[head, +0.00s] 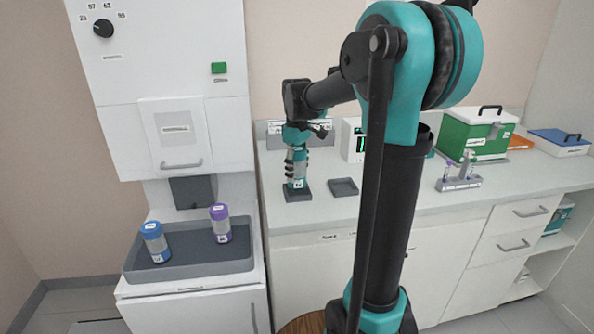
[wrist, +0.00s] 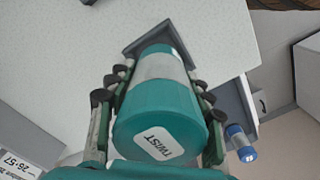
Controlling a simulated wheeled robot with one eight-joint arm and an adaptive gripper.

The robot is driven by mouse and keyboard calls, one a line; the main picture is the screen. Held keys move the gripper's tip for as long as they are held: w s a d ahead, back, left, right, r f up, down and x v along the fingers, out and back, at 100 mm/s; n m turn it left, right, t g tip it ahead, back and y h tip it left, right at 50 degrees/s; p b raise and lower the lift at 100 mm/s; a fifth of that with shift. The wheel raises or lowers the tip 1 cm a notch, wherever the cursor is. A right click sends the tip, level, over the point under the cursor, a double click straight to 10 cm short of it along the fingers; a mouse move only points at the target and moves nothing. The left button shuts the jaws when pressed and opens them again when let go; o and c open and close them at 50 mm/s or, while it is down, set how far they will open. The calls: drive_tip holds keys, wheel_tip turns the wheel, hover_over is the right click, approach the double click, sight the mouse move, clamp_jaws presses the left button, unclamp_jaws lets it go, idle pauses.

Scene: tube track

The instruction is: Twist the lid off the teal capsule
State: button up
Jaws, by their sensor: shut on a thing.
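The teal capsule (head: 296,172) stands upright in a dark square holder (head: 298,196) on the counter, with a pale body. In the wrist view its teal lid (wrist: 160,110) faces the camera and carries a white "TWIST" label. My gripper (head: 297,160) comes down from above, with a finger on each side of the capsule, and is shut on it. The wrist view shows the fingers along both sides of the lid and body (wrist: 160,67). The exact finger contact is partly hidden. The lid appears to sit on the body.
An empty dark square tray (head: 343,187) lies right of the holder. Blue (head: 154,243) and purple (head: 221,224) capsules stand in a grey tray (head: 190,270) at the left machine.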

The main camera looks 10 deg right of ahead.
drive_tip(key=shift+f, duration=0.2)
drive_tip(key=shift+f, duration=0.35)
drive_tip(key=shift+f, duration=0.3)
idle(0.6)
drive_tip(key=shift+f, duration=0.35)
drive_tip(key=shift+f, duration=0.1)
drive_tip(key=o, duration=1.4)
drive_tip(key=shift+c, duration=0.2)
